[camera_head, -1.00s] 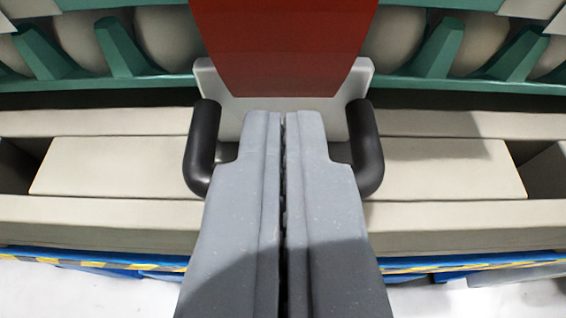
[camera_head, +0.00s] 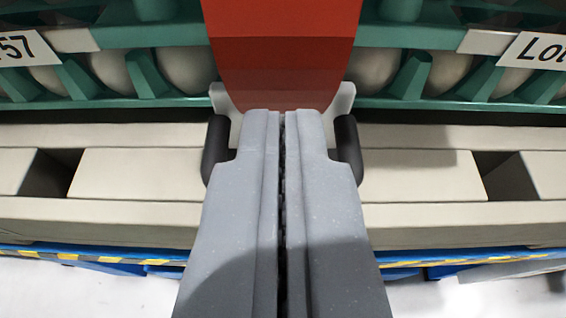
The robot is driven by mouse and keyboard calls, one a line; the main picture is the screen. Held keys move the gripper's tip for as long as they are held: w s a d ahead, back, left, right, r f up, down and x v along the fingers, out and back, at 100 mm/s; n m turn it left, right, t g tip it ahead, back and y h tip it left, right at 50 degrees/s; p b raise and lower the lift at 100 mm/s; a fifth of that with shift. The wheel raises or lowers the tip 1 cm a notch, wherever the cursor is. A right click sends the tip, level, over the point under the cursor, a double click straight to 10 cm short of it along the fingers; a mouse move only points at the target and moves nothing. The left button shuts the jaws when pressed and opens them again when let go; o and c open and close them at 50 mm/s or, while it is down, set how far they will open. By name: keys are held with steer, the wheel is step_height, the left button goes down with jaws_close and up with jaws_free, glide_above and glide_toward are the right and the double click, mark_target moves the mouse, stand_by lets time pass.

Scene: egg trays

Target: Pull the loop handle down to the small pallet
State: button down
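The loop handle is black, and its two side bars (camera_head: 215,150) show to the left and right of my gripper's fingers; its lower bar is hidden behind them. It joins a whitish bracket (camera_head: 343,98) under a red-orange panel (camera_head: 281,60). My gripper (camera_head: 282,115) points forward with its two grey fingers together, a thin dark line between them. The fingertips overlap the handle in the view; whether they touch it I cannot tell. The small pallet (camera_head: 135,173) is beige, with dark gaps, below the egg trays and behind the handle.
Green trays (camera_head: 450,103) with pale eggs (camera_head: 375,68) stand on both sides of the red panel, with white labels (camera_head: 535,50). A blue base with a yellow-and-dark striped edge (camera_head: 110,262) lies under the pallet. The white floor in front is clear.

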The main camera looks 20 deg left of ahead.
steer(key=p+v, duration=0.4)
steer(key=v, duration=0.6)
steer(key=shift+r, duration=0.25)
steer(key=w+r+t+h, duration=0.1)
steer(key=w+r+h, duration=0.3)
steer(key=r, duration=0.9)
steer(key=w+r+t+h, duration=0.1)
steer(key=w+r+h, duration=0.35)
steer(key=r, duration=0.85)
steer(key=s+a+r+m+t, duration=0.1)
steer(key=a+r, duration=0.2)
steer(key=r, duration=0.6)
steer(key=s+a+r+m, duration=0.1)
steer(key=a+r, duration=0.1)
steer(key=r, duration=0.8)
steer(key=s+a+r+m+y, duration=0.2)
steer(key=s+a+r+y, duration=0.1)
steer(key=s+a+r, duration=1.4)
steer(key=shift+s+a+g+y, duration=0.35)
steer(key=shift+s+a, duration=0.4)
steer(key=shift+s, duration=0.15)
